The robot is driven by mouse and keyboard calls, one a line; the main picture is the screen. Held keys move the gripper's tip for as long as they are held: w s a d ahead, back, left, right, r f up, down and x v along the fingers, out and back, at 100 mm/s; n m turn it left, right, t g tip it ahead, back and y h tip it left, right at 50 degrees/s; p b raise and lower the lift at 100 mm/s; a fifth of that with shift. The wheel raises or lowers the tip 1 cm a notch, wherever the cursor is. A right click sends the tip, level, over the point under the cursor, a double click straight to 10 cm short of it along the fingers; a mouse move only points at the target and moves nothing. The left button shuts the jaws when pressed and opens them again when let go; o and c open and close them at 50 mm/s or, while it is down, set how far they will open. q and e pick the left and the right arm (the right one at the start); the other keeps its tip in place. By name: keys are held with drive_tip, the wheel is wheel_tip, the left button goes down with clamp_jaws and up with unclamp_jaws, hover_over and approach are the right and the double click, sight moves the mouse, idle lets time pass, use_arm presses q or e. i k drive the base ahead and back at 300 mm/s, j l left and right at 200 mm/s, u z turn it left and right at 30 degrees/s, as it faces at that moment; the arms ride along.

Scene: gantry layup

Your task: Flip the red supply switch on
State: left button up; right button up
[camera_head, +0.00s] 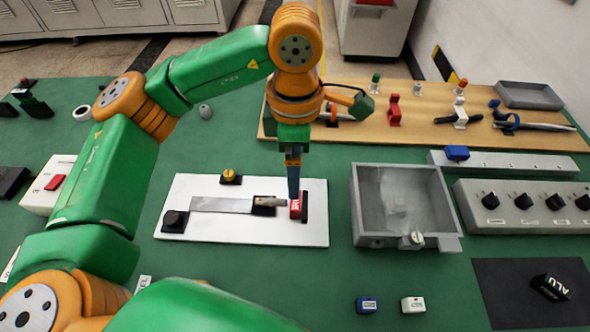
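A red block-like piece with white lettering (296,208) sits at the right end of a white board (240,231). My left gripper (293,192) points straight down at this piece, its fingertips at or just above it. I see the fingers edge-on, so I cannot tell whether they are open or touching it. A metal strip with a dark handle (222,205) lies along the board to its left. A red rocker (56,182) sits on a white box (38,199) at the far left, partly behind my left arm. No label identifies either red part as the supply switch. My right gripper is not in view.
A grey open box (356,222) and a panel of dark knobs (520,222) stand to the right. A wooden board (430,126) with tools lies behind.

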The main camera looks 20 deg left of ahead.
sight(57, 181)
drive_tip(key=k, duration=1.5)
